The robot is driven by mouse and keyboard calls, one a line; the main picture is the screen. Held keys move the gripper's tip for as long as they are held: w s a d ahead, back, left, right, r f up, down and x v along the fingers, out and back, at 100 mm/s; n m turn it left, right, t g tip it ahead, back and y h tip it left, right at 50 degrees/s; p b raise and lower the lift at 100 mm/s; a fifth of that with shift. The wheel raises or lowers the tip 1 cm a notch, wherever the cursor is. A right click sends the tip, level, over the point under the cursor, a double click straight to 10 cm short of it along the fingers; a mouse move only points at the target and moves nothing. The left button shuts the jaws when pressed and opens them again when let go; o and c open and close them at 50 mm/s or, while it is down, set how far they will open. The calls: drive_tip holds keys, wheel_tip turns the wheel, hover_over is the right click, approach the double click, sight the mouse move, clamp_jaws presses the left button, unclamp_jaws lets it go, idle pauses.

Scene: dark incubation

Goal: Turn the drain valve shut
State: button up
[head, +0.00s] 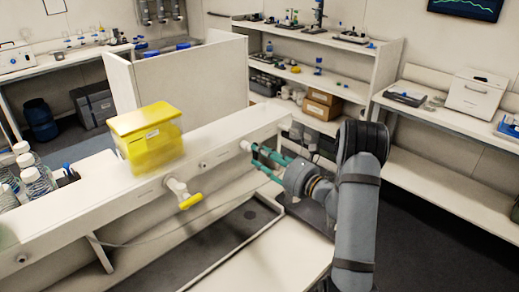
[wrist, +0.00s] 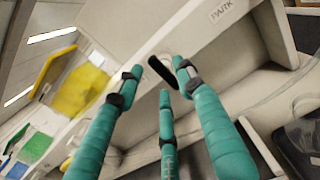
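The drain valve appears to be the white pipe fitting with a yellow handle (head: 190,201) on the front face of the long white ledge in the head view. Its handle slants slightly up to the right. My gripper (head: 255,156), with teal fingers, is right of the valve and apart from it, near a white knob (head: 245,146) on the same face. In the wrist view my gripper (wrist: 159,77) has its three fingers spread, holding nothing I can make out. A black bar (wrist: 160,70) shows between the fingertips; contact with it cannot be told.
A yellow lidded box (head: 149,142) stands on the ledge (head: 105,192) above the valve; it also shows in the wrist view (wrist: 78,88). Clear bottles (head: 36,178) stand at left. A dark recessed tray (head: 215,245) lies below the ledge. A "PARK" label (wrist: 222,11) is near my fingers.

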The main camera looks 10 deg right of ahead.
drive_tip(key=shift+w+a, duration=0.4)
drive_tip(key=shift+w, duration=0.15)
drive_tip(key=c, duration=0.4)
clamp_jaws()
